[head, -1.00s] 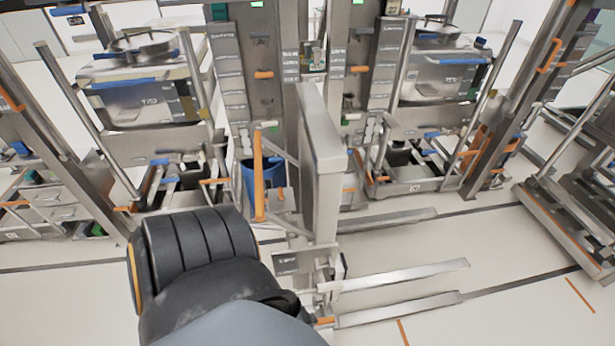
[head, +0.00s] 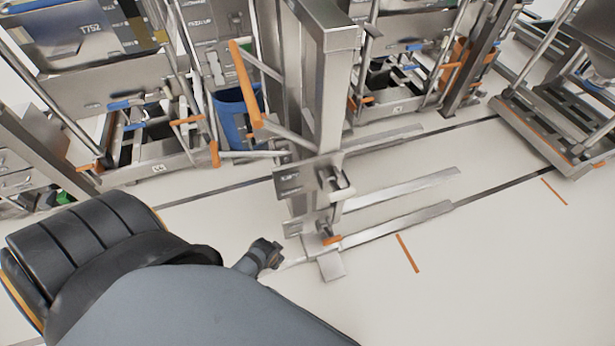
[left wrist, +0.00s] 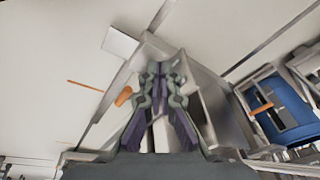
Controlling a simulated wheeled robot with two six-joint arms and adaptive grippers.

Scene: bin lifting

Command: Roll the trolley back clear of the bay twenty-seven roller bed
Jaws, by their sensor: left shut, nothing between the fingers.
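The trolley is a grey metal lift stand with a tall column (head: 328,110), an orange handle (head: 246,82) on its left and two long flat legs (head: 400,190) on the floor pointing right. A small orange pedal (head: 331,240) sits low on its base; it also shows in the left wrist view (left wrist: 123,96). My left gripper (head: 272,252) is low, just left of the trolley's base. In the left wrist view its fingers (left wrist: 157,68) are shut and empty over the base; contact cannot be told. My right gripper is out of view. No roller bed is clearly identifiable.
A blue bin (head: 235,118) stands behind the orange handle. Metal racks with steel vessels (head: 90,45) line the back. Another wheeled frame (head: 545,130) stands at the right. The pale floor (head: 500,270) in front and right is open, with dark and orange lines.

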